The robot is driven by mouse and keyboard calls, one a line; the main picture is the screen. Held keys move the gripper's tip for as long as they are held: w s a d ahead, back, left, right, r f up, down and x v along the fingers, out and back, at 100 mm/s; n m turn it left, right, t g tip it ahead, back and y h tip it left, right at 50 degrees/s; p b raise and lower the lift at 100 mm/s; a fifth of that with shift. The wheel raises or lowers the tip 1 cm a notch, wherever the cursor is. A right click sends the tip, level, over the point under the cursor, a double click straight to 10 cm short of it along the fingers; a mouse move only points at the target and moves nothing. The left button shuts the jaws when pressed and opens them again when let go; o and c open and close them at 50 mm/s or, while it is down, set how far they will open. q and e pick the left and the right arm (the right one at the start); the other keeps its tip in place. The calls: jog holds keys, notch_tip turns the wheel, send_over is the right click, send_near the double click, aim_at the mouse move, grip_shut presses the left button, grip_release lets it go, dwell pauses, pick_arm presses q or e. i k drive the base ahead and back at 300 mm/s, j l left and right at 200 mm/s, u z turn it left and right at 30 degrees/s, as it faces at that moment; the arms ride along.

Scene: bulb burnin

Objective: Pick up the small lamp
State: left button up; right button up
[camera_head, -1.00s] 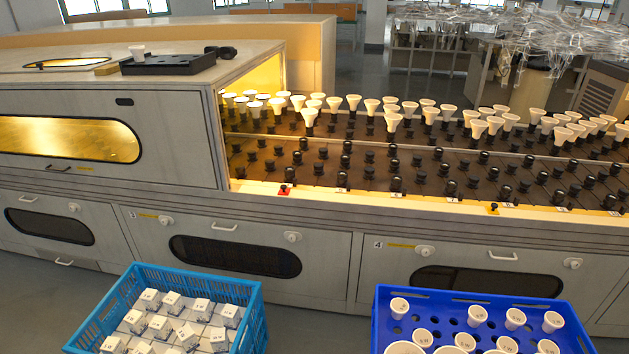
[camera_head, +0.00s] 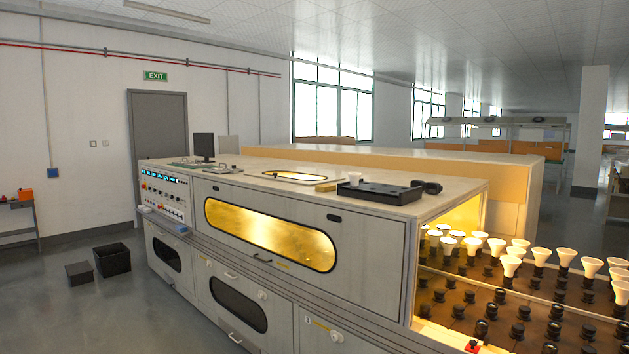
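Several small white lamps stand in black sockets on the dark rack at the lower right, such as one lamp (camera_head: 510,265) near the front of the group. Lamps closest to the lit opening glow yellow. One more small white lamp (camera_head: 354,179) sits on the black tray (camera_head: 380,192) on top of the grey machine. Neither of my grippers shows in the view.
The long grey machine (camera_head: 365,245) fills the middle, with a yellow-lit window (camera_head: 268,235). A monitor (camera_head: 203,146) and a control panel (camera_head: 163,190) are at its far left end. Black bins (camera_head: 112,259) stand on the floor at left.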

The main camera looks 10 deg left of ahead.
aim_at(354, 178)
jog(key=i+j+u, duration=0.4)
jog(key=j, duration=0.15)
jog(key=i+j+u, duration=1.05)
jog(key=i, duration=0.65)
jog(key=i+j+u, duration=0.2)
jog(key=i, duration=0.65)
jog(key=i+l+z, duration=0.15)
jog(key=i+z, duration=0.85)
jog(key=z, duration=0.15)
jog(key=i+j+z, duration=0.2)
jog(key=i+z, duration=0.15)
